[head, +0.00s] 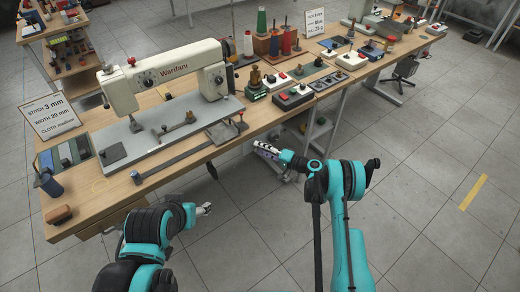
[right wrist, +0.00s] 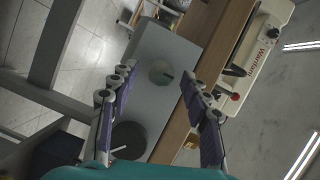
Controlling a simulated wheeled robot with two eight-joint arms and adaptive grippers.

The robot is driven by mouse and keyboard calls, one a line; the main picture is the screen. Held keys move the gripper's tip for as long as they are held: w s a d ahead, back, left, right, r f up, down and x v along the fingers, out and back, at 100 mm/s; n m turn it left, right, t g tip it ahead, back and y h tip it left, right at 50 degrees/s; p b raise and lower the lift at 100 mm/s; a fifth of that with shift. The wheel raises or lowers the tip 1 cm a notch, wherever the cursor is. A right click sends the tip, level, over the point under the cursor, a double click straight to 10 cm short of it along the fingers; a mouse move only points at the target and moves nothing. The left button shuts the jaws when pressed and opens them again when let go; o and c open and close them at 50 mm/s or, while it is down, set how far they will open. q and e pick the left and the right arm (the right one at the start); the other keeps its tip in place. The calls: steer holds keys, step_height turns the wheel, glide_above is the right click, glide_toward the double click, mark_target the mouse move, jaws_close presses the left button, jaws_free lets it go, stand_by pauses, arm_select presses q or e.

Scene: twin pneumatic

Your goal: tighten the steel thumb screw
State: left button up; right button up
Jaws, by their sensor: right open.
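I cannot pick out the steel thumb screw for certain. A flat metal guide plate (head: 222,133) with a small red knob (head: 238,123) lies near the table's front edge. My right gripper (head: 266,150) is open just off that edge, to the right of the plate. In the right wrist view, the open right gripper (right wrist: 160,105) has purple-padded fingers with nothing between them. Beyond the fingers is a grey box (right wrist: 178,90) with a round grey-green knob (right wrist: 161,72) and a black disc (right wrist: 128,140). My left gripper (head: 204,209) is low in front of the table; its jaw opening is unclear.
Switch boxes (head: 292,97), thread cones (head: 262,35) and small parts fill the right side.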

steer(key=v, duration=1.1)
steer(key=shift+d, duration=0.1)
